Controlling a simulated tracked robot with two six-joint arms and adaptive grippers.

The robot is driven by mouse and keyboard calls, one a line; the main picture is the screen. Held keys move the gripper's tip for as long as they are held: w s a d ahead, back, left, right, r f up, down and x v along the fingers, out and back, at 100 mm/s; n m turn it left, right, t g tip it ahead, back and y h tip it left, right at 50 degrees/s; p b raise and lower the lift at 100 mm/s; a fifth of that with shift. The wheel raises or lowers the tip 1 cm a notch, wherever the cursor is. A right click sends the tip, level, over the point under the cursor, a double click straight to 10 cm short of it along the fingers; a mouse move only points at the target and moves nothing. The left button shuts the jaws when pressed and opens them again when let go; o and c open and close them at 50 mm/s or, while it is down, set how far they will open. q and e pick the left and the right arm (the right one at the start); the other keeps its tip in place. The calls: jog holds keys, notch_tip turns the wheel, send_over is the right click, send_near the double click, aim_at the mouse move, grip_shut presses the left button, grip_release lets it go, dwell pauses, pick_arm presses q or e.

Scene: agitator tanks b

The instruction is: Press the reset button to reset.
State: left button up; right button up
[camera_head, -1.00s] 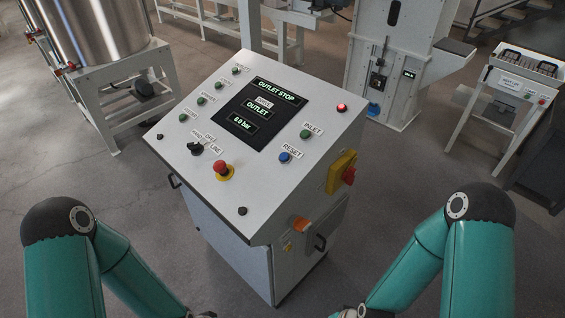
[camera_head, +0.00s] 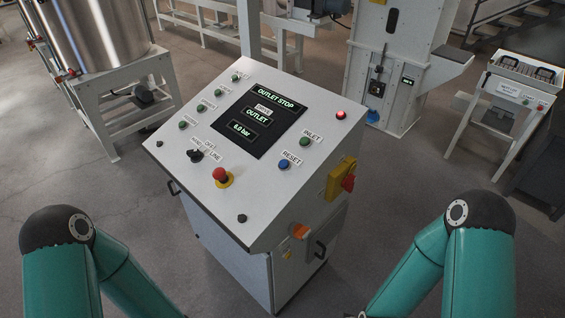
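The reset button (camera_head: 284,165) is a small round blue button on the sloped top of the white control console (camera_head: 262,203). A label reading RESET (camera_head: 292,158) sits just beside it. The console's dark screen (camera_head: 260,120) shows OUTLET STOP, OUTLET and 6.0 bar. A red lamp (camera_head: 340,115) at the panel's right edge looks lit. My two teal arms come in at the lower left and lower right. Both grippers are below the picture's bottom edge, so their state is hidden. Nothing touches the reset button.
The panel also holds a red emergency stop (camera_head: 221,176), a black selector (camera_head: 196,155) and a green inlet button (camera_head: 305,141). A yellow-and-red switch (camera_head: 341,178) juts from the console's right side. A steel tank (camera_head: 92,30) stands back left. Grey floor surrounds the console.

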grip_shut()
dwell(1.1)
